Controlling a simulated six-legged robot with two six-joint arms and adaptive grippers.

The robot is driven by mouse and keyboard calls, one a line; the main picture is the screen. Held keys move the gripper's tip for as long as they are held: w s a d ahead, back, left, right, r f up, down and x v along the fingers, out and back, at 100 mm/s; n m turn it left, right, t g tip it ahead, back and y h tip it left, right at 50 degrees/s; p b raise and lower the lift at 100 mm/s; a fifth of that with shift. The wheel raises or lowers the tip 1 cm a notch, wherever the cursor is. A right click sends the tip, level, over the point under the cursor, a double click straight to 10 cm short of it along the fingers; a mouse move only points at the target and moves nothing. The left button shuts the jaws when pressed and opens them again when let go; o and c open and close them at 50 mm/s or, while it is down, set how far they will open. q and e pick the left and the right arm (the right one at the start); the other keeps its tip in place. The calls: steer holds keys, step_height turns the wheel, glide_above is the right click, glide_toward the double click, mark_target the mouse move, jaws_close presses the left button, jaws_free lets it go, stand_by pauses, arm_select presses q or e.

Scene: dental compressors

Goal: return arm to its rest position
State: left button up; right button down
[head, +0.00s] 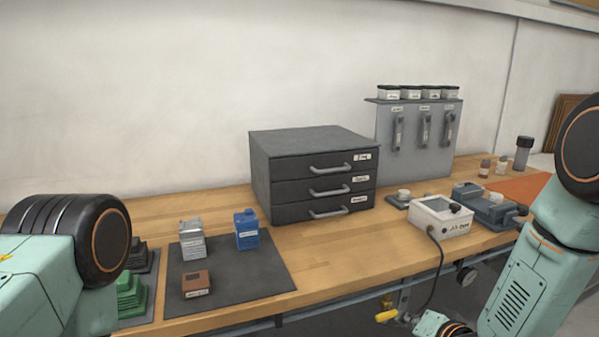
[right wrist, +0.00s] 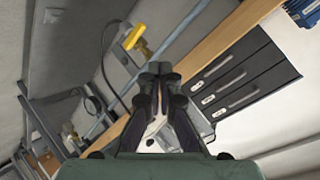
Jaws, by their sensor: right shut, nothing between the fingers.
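My right gripper (right wrist: 159,72) points away from the camera in the right wrist view, its dark fingers together with nothing held between them. Beyond its fingers, that view shows the wooden bench edge and the dark drawer cabinet (right wrist: 232,82). In the head view my right arm comes in at the right edge and bends down in front of the bench, its lower end cut off by the bottom edge. My left arm shows at the lower left of the head view. Its gripper is out of frame.
The drawer cabinet (head: 318,174) stands closed on the bench. A white control box (head: 440,216) with a cable sits to its right. A grey mat (head: 262,276) holds a blue container (head: 246,230), a grey one (head: 192,241) and a brown box (head: 196,284). A yellow valve handle (head: 387,316) hangs below the bench.

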steer(key=s+f+n+g+h, duration=0.1)
steer(key=s+f, duration=0.4)
steer(key=s, duration=0.7)
steer(key=s+f+n+g+h, duration=0.1)
steer(key=s+f+n+g, duration=0.2)
steer(key=s, duration=0.9)
steer(key=s+f+n+g, duration=0.2)
steer(key=s+f+g, duration=0.5)
steer(key=s, duration=0.5)
steer(key=shift+s+d+f+n+h, duration=0.3)
steer(key=shift+d+f+h, duration=0.1)
steer(key=shift+w+a, duration=0.1)
steer(key=shift+w, duration=0.05)
